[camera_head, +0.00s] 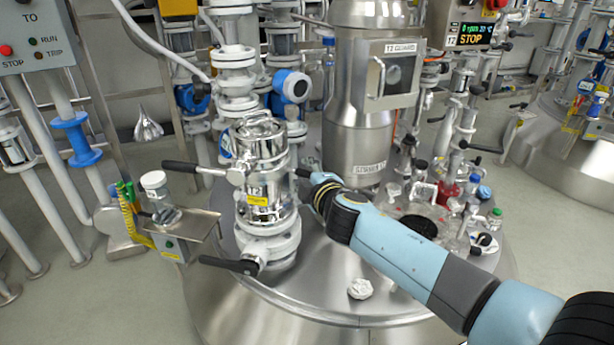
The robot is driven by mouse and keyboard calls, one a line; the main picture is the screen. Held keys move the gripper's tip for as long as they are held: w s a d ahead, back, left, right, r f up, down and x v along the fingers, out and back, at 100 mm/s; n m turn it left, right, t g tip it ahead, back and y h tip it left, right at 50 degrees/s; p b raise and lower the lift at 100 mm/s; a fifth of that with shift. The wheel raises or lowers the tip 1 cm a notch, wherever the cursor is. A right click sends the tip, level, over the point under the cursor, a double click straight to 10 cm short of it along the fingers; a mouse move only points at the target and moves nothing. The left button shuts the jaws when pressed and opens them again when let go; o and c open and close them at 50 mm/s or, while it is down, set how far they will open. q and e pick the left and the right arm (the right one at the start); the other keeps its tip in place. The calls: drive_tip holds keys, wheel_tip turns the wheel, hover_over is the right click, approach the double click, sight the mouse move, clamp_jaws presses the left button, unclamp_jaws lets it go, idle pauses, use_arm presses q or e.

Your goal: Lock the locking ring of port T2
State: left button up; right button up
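The port (268,190) is an upright chrome body with a yellow label, standing on white flanged pipework on the steel vessel lid. A ring with a lever and black grip (181,167) pointing left circles its upper part. I take this for the locking ring, but no label on it is readable. A second black-gripped lever (228,264) points left at its base. My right arm comes in from the right, and my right gripper (304,173) is at the port's right side, at about ring height. Its fingers are small and partly hidden, so contact and opening are unclear. My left gripper is out of view.
A steel cylinder with a "T2 GUARD" window (392,75) stands behind. Bottles and fittings (480,215) crowd the lid at right. A small tray (188,224) with a white-capped jar sits left of the port. A crumpled white piece (360,288) lies on the lid in front.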

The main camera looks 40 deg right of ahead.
clamp_jaws()
drive_tip(key=shift+a, duration=0.1)
idle(0.5)
